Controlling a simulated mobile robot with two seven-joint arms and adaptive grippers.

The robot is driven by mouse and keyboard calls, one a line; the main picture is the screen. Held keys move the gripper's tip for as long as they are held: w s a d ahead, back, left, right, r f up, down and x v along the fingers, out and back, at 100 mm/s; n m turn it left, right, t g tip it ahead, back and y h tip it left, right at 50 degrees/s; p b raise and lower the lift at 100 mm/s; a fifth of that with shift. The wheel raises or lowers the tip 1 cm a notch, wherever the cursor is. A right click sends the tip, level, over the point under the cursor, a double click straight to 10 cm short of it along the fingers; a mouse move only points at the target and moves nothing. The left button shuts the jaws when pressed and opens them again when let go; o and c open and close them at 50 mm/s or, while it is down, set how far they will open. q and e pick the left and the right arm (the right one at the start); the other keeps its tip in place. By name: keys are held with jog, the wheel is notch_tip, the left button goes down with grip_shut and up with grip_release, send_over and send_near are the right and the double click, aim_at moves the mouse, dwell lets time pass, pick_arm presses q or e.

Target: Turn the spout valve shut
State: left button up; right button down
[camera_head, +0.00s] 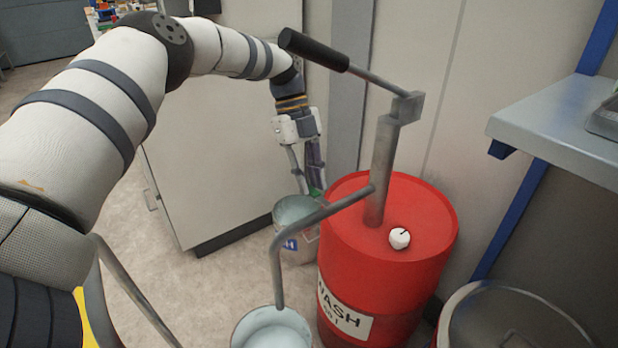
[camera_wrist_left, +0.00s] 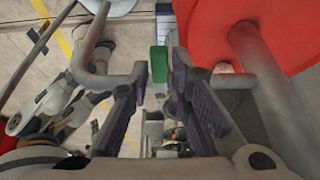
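The red drum (camera_head: 430,215) carries an upright hand pump (camera_head: 383,160) with a curved grey spout (camera_head: 318,216). A small green handle (camera_head: 317,193), which looks like the spout valve's, shows by the spout, mostly hidden in the head view. In the left wrist view the green handle (camera_wrist_left: 159,62) stands upright between the fingers, over the line of the spout pipe (camera_wrist_left: 92,78). My left gripper (camera_head: 311,182) is open and points down at the spout. In the left wrist view its fingers (camera_wrist_left: 160,78) have a gap on both sides of the handle. My right gripper is out of view.
A bucket (camera_head: 240,325) stands under the spout mouth; another bucket (camera_head: 292,211) stands behind the spout. The pump lever (camera_head: 318,50) reaches out above the drum near my left arm. A pale cabinet (camera_head: 215,160) is behind the arm. A shelf (camera_head: 555,115) is at right.

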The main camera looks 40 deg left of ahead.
pick_arm(q)
jog(key=shift+o, duration=0.6)
jog(key=shift+r, duration=0.1)
jog(key=v, duration=0.7)
jog(key=shift+r, duration=0.15)
jog(key=shift+a, duration=0.1)
